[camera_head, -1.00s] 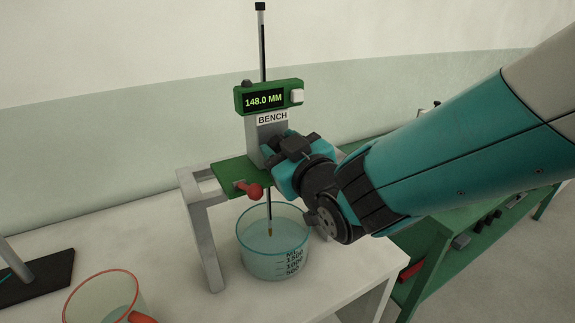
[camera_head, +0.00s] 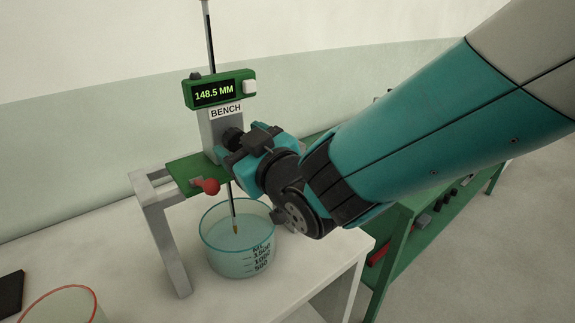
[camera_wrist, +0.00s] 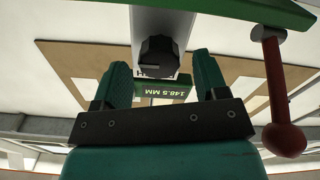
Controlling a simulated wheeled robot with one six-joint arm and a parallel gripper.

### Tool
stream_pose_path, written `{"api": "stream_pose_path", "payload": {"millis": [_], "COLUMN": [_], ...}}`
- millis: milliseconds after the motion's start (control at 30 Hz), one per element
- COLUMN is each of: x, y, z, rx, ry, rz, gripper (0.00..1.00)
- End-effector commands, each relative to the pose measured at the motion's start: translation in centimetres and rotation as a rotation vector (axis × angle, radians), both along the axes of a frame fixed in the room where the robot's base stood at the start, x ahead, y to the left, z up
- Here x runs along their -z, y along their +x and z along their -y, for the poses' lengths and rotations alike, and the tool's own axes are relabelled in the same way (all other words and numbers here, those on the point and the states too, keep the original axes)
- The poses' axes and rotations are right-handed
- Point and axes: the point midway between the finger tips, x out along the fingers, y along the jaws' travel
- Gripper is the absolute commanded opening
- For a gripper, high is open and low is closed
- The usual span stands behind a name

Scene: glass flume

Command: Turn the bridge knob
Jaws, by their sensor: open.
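The black bridge knob (camera_wrist: 158,57) sits on the grey column of the gauge, in the upper middle of the wrist view. In the head view the dark knob (camera_head: 232,138) shows at the column's right side, just by the jaws. My gripper (camera_wrist: 160,85) is open, with one teal finger to each side below the knob in the wrist view. The knob appears ahead of the fingertips, and I cannot tell if they touch it. The green display box (camera_head: 219,89) reads 148.5 MM. A thin rod with a pointed tip (camera_head: 234,226) hangs into the beaker.
A clear graduated beaker (camera_head: 238,243) stands under the green bridge plate (camera_head: 187,173). A red-knobbed lever (camera_head: 207,186) sticks out of the plate. A red-rimmed vessel (camera_head: 58,300) is at lower left. A green shelf cart (camera_head: 420,235) stands at right.

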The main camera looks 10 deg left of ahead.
Motion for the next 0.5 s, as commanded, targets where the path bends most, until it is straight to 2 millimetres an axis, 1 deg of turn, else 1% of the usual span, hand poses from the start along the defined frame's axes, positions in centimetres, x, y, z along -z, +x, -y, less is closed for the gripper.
{"api": "stream_pose_path", "payload": {"millis": [33, 300, 500], "x": [0.3, 0.4, 0.4], "y": [-0.8, -5.3, -8.3], "z": [0.8, 6.1, 9.5], "rx": [-0.001, -0.003, -0.003], "ry": [0.001, 0.002, 0.002], "rz": [0.000, 0.002, 0.001], "gripper": [0.67, 0.67, 0.67]}}
